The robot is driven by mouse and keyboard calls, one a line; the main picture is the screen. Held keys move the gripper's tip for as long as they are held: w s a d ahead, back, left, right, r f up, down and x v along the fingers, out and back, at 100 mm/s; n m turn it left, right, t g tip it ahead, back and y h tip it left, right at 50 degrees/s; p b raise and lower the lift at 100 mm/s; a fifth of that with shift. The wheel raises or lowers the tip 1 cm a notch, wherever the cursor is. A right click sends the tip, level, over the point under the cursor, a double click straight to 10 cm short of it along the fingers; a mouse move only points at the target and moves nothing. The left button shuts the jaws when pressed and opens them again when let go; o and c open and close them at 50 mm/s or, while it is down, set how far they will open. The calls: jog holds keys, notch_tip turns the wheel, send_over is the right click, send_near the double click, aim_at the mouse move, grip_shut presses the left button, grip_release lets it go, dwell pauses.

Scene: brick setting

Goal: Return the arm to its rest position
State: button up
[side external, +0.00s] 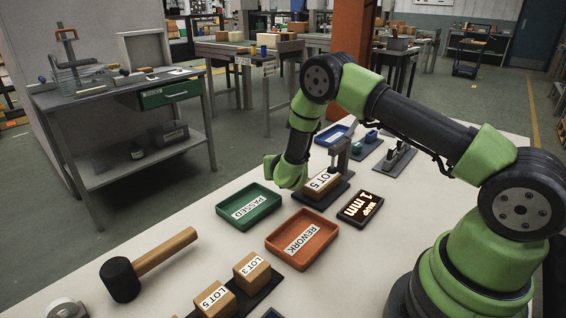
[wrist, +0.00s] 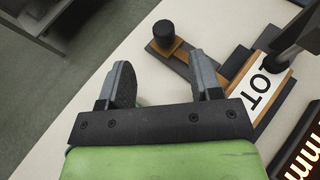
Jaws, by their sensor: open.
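My gripper (wrist: 163,82) shows in the wrist view with its two dark fingers apart and nothing between them. In the side external view my green arm reaches over the table, and its wrist hangs beside a block labelled LOT 5 (side external: 320,184); the fingers are hidden there. The block sits on a dark stand under a grey upright. In the wrist view a labelled block (wrist: 265,90) lies to the right of the fingers, apart from them. A display (side external: 360,208) reading 1 mm stands right of the stand.
A green PASSED tray (side external: 273,200) and an orange REWORK tray (side external: 330,224) lie in front of the arm. A mallet (side external: 150,262) and two labelled blocks (side external: 251,272) lie nearer. A blue tray (side external: 324,141) and dark fixtures (side external: 397,160) are behind.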

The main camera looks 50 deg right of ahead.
dwell(0.3)
jog(key=s+d+r+m+g+h, duration=0.1)
jog(key=s+r+m+g, duration=0.2)
jog(key=s+r+m, duration=0.45)
jog(key=s+d+r+m+g, duration=0.1)
jog(key=s+r+m+g, duration=0.3)
jog(key=r+m, duration=0.5)
jog(key=s+a+r+m+t+y, duration=0.2)
jog(key=s+a+r+m+y, duration=0.2)
jog(key=s+a+m+y, duration=0.2)
jog(key=s+a+r+m+t+y, duration=0.2)
jog(key=s+a+r+m+y, duration=0.2)
jog(key=s+a, duration=0.7)
jog(key=m+y, duration=0.2)
jog(key=m, duration=0.2)
jog(key=shift+a+t+y, duration=0.2)
jog(key=shift+t+y, duration=0.1)
jog(key=shift+o, duration=0.2)
jog(key=shift+r+m, duration=0.15)
jog(key=shift+m, duration=0.1)
